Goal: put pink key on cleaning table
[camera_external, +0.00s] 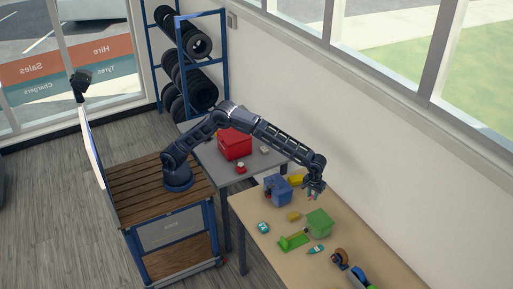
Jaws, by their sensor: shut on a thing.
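My gripper (313,191) is shut and hangs above the back part of the tan table (262,262), near the wall. A small thing with a pinkish fleck shows at its fingertips and looks like the pink key, but it is too small to make out clearly. A grey table (209,163) stands to the left of the tan one, under my outstretched arm. The picture does not show which of the two is the cleaning table.
A red box (235,144) stands on the grey table. A tyre rack (190,62) is behind.

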